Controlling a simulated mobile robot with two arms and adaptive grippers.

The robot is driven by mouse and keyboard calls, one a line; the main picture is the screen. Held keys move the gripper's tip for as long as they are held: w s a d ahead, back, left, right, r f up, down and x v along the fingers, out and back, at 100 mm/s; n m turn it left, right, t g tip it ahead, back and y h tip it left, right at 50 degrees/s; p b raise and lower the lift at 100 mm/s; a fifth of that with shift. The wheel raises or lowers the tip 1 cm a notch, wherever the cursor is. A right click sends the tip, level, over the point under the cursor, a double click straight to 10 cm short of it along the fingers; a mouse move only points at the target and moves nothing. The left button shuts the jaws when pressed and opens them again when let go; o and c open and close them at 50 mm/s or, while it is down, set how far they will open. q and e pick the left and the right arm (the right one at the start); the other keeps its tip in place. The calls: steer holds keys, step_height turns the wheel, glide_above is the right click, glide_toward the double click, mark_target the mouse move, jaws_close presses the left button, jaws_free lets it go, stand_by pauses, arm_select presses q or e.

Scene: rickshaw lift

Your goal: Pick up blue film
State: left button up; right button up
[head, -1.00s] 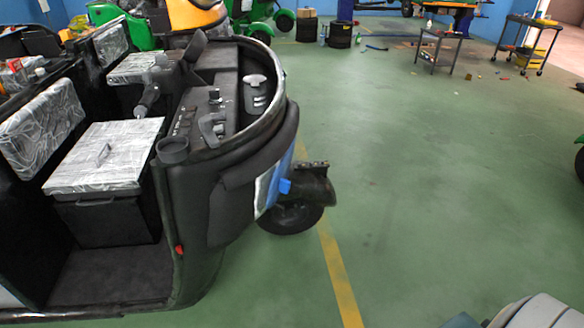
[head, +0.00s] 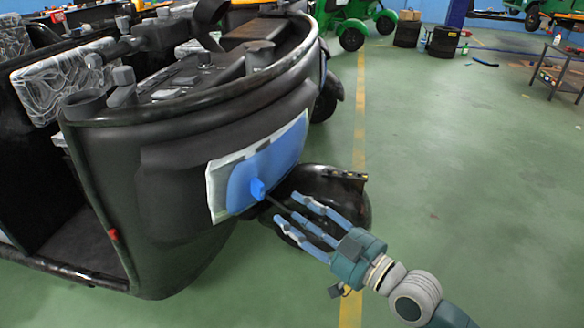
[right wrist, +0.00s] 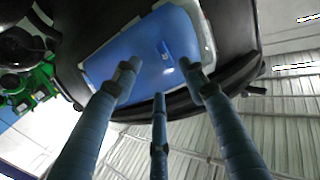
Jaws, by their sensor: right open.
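The blue film (head: 284,158) is a flat blue sheet with a raised blue tab (head: 257,189), on a pale panel on the black rickshaw's front. In the right wrist view the film (right wrist: 130,62) fills the upper middle, with its tab (right wrist: 165,50) standing out. My right gripper (head: 290,220) is open, its three fingers spread and pointing at the tab from the lower right. It looks empty, with the fingertips close to the film; whether any touches it I cannot tell. In the right wrist view the fingers (right wrist: 160,80) reach up toward the film. My left gripper is not in view.
The black rickshaw (head: 160,170) fills the left side, and its front mudguard (head: 350,205) is just behind my right gripper. Black tyres (head: 443,41) and a small table (head: 556,72) stand at the back. The green floor (head: 470,170) to the right is clear.

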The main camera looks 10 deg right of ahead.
mark_target(264, 194)
steer(key=x, duration=1)
steer(key=shift+s, duration=0.1)
steer(key=c, duration=0.9)
steer(key=shift+c, duration=0.2)
